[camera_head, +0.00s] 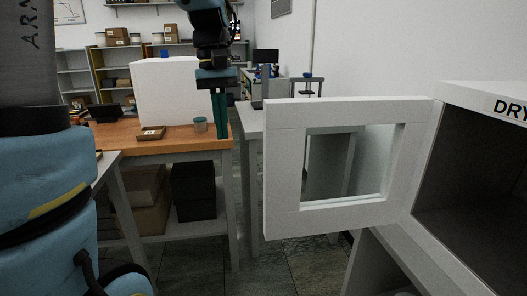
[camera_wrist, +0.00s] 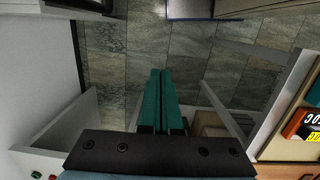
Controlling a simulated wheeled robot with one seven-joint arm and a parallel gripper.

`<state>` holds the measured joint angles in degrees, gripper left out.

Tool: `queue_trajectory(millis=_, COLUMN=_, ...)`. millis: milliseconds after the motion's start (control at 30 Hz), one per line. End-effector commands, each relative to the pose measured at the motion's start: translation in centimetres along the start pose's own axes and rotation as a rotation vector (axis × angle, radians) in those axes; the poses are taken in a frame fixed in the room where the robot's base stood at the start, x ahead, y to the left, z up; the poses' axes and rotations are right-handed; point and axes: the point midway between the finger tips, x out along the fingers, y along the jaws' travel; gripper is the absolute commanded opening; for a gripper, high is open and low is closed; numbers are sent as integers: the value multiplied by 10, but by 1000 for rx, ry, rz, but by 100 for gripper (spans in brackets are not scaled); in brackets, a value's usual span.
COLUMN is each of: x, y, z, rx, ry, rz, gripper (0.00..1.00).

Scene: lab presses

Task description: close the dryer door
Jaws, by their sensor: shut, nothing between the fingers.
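The dryer (camera_head: 465,260) stands at the right in the head view, a white box with a dark open cavity and a partly cut-off "DRY" label. Its white door (camera_head: 283,170), with a square window, stands wide open and reaches left from the dryer's front edge. My gripper (camera_head: 219,135) points down, left of the door's free edge and apart from it in the picture. Its green fingers are shut and empty. In the wrist view the closed fingers (camera_wrist: 160,75) point over the tiled floor.
Another table (camera_head: 249,118) stands behind the door. Tiled floor (camera_wrist: 120,65) shows below.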

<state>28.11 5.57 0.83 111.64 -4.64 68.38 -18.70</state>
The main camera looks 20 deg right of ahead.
Motion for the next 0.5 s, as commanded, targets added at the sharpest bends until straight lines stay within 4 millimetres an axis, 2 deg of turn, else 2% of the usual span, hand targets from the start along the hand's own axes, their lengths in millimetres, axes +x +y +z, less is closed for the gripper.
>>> queue_trajectory(millis=33, x=-11, y=18, z=2, rx=14, ry=-16, rz=-2, gripper=0)
queue_trajectory(millis=200, x=-53, y=64, z=25, rx=34, ry=-92, rz=-26, gripper=0)
queue_trajectory(millis=367, x=-72, y=80, z=38, rx=39, ry=-126, rz=-41, gripper=0)
queue_trajectory(millis=500, x=-64, y=80, z=42, rx=39, ry=-133, rz=-44, gripper=0)
